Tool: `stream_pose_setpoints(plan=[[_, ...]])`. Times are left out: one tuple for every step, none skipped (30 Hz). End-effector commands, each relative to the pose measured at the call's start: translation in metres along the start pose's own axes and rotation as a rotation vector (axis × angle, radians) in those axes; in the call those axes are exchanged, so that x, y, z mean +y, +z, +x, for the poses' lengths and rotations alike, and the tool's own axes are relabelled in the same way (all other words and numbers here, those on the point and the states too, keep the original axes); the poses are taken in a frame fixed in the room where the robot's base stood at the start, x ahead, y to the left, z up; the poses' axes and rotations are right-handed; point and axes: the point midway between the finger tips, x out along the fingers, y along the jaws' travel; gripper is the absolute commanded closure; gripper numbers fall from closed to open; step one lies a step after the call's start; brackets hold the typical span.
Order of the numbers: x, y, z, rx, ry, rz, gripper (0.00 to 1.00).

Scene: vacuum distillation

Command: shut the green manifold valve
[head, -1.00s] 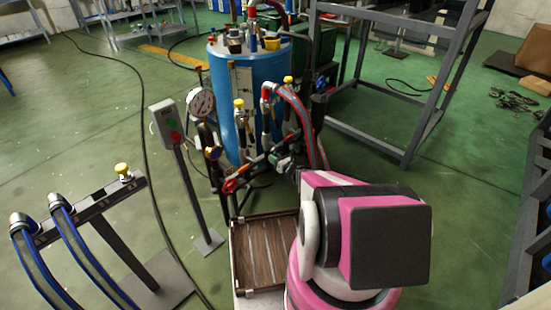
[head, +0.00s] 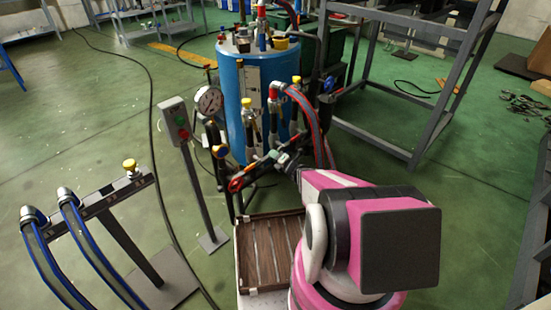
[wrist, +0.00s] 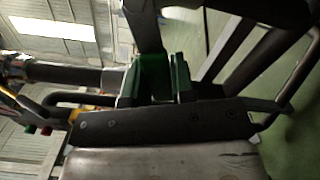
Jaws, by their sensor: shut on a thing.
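The manifold (head: 252,168) is a dark sloping pipe bar in front of the blue tank, with a red valve (head: 236,185) at its lower left end. The green manifold valve (head: 274,154) is on its upper right part, small and partly hidden by my gripper. My gripper (head: 285,159) reaches it from the right and is shut on it. In the wrist view, green surfaces of the valve (wrist: 154,75) show at my gripper (wrist: 168,78), in front of its dark body. The exact angle of the valve handle is hard to tell.
A pressure gauge (head: 209,100) and a switch post (head: 177,124) stand left of the manifold. The blue tank (head: 232,80) with hoses is behind it, and a grey frame (head: 376,135) to the right. A brown slatted tray (head: 268,280) lies below.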

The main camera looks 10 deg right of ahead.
Motion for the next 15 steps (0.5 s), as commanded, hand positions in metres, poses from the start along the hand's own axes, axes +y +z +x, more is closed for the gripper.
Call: stream_pose_setpoints(plan=[[0.005, 0.0, -0.001, -0.001, 0.0, 0.042, 1.0], [0.006, 0.001, -0.001, -0.001, 0.0, 0.067, 1.0], [0.008, 0.001, -0.001, -0.001, 0.001, 0.1, 1.0], [0.01, 0.001, -0.001, -0.001, 0.001, 0.124, 1.0], [0.011, 0.001, -0.001, -0.001, 0.001, 0.147, 1.0], [0.013, 0.002, -0.001, -0.001, 0.001, 0.176, 1.0], [0.014, 0.002, -0.001, -0.001, 0.001, 0.196, 1.0], [0.015, 0.002, -0.001, -0.001, 0.001, 0.217, 1.0], [0.017, 0.002, -0.001, -0.001, 0.001, 0.242, 1.0], [0.018, 0.003, -0.001, -0.001, 0.001, 0.258, 1.0], [0.019, 0.003, -0.001, -0.001, 0.001, 0.275, 1.0], [0.02, 0.003, -0.001, -0.001, 0.001, 0.295, 1.0], [0.021, 0.004, -0.001, -0.002, 0.001, 0.308, 1.0], [0.021, 0.004, -0.001, -0.002, 0.001, 0.32, 1.0], [0.022, 0.004, -0.001, -0.002, 0.001, 0.335, 1.0]])
